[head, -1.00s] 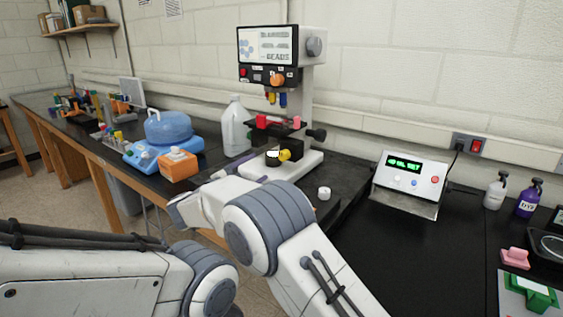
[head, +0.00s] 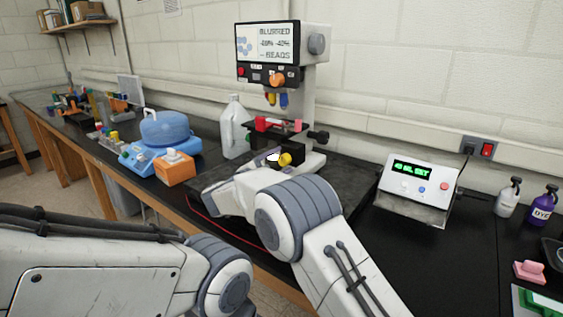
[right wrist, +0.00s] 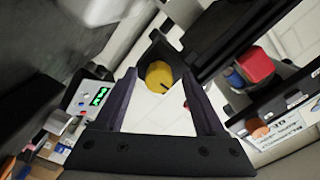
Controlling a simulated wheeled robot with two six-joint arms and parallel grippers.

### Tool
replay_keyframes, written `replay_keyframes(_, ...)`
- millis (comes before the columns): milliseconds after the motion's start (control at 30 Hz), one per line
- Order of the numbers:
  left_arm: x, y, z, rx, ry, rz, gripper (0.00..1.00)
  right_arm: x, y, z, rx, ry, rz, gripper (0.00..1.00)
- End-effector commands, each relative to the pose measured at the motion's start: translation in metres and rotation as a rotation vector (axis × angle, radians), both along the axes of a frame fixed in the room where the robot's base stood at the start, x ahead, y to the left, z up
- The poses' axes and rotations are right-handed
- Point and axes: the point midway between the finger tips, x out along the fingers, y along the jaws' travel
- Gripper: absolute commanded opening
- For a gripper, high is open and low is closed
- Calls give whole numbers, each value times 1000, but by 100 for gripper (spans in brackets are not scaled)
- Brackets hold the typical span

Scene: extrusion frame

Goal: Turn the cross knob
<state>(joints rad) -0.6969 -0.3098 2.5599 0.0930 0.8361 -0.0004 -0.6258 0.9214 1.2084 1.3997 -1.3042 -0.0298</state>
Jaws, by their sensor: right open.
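A microscope-like machine (head: 297,115) stands on the bench with a screen on top. Its yellow knob (head: 285,159) sits low at its base, an orange knob (head: 277,80) is on the front panel, and a black knob (head: 318,135) sticks out at the right of the stage. I cannot tell which one is the cross knob. In the right wrist view my right gripper (right wrist: 160,82) is open and empty, with the yellow knob (right wrist: 159,73) just beyond and between its fingertips. In the head view my right arm hides its fingers. My left gripper is out of view.
A white control box (head: 413,185) with a green display stands to the right, beside two bottles. A blue-topped device (head: 168,130), an orange box (head: 175,168) and a white jug (head: 235,127) stand left of the machine. Black bench top is clear before the control box.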

Motion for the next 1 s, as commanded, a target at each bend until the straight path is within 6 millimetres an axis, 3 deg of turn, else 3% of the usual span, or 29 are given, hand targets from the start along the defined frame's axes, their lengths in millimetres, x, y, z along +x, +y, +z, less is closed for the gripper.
replay_keyframes(67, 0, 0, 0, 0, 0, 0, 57, 0, -2, 0, 0, 0, -3, 72)
replay_keyframes(267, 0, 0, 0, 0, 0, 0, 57, 0, -2, 0, -1, 1, -3, 0)
replay_keyframes(633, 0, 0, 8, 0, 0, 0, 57, 0, 1, 1, -38, 29, -1, 0)
replay_keyframes(1000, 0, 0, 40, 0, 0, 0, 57, -1, 2, 3, -253, 186, 2, 0)
